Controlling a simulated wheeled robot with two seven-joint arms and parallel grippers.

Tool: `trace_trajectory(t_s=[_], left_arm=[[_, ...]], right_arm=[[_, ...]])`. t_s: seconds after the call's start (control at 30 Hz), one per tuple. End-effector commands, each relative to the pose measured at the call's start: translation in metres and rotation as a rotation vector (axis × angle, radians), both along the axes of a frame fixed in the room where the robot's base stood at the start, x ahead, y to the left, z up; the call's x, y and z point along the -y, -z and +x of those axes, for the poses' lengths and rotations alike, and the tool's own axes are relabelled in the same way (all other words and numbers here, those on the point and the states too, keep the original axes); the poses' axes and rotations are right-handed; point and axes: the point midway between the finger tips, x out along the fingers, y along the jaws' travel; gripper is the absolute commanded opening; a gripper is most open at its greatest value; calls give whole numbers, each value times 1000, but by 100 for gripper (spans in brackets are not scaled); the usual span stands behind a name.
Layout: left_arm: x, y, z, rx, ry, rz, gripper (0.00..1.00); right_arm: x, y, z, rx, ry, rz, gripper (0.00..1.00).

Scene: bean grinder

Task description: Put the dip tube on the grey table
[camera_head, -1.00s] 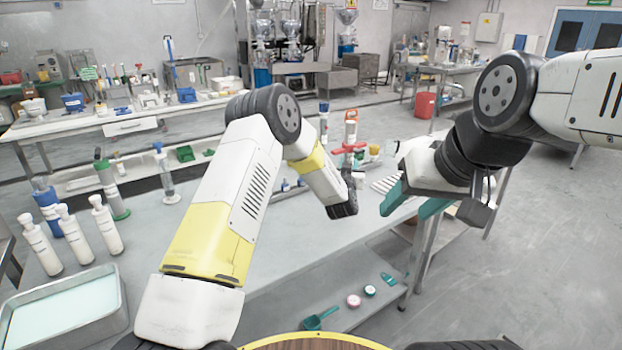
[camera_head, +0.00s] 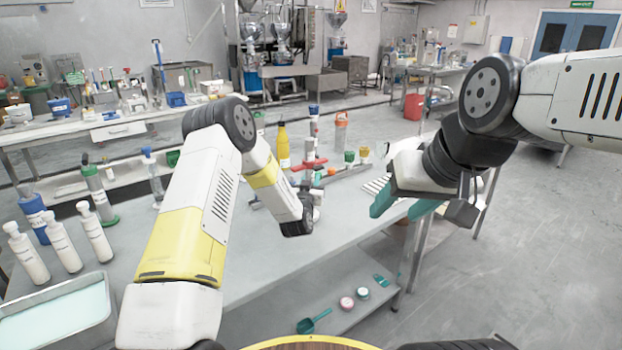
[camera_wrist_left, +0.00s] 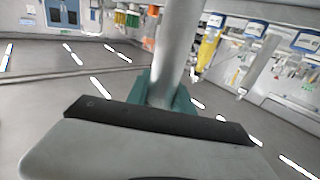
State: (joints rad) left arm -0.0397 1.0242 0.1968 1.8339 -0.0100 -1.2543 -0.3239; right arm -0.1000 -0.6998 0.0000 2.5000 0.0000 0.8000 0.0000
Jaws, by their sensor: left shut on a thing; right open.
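My left gripper (camera_head: 300,224) hangs over the right part of the grey table (camera_head: 240,262). Its own wrist hides its fingers in the head view. In the left wrist view, the teal fingers (camera_wrist_left: 166,92) are shut on a smooth pale grey cylinder, which I take for the dip tube (camera_wrist_left: 178,45). It runs out of the top of that view, so its ends are hidden. My right gripper (camera_head: 415,209) has teal fingers, is open and empty, and is raised at the table's right end.
White bottles (camera_head: 62,246) and a metal tray (camera_head: 60,318) stand at the table's left. A yellow bottle (camera_head: 283,148), a red clamp (camera_head: 309,163) and an orange-capped bottle (camera_head: 341,130) stand behind the left gripper. The table's front middle is clear. A teal scoop (camera_head: 314,322) lies on the lower shelf.

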Motion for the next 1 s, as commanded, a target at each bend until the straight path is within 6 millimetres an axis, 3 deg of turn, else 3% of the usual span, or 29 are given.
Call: trace_trajectory(t_s=[0.17, 0.2, 0.3, 0.7, 0.87, 1.0], left_arm=[[1, 1, 0, 1, 1, 0, 0], [0, 3, 0, -1, 1, 0, 30], [0, 3, 0, -1, 1, 0, 49], [0, 0, -2, -2, 1, 0, 50], [-3, 1, -27, -5, 2, 1, 50], [-8, 1, -58, -5, 2, 1, 50]], right_arm=[[0, 0, 0, 0, 0, 0, 53], [0, 0, 0, 0, 0, 0, 53], [0, 0, 0, 0, 0, 0, 53], [0, 0, 0, 0, 0, 0, 53], [0, 0, 0, 0, 0, 0, 53], [0, 0, 0, 0, 0, 0, 53]])
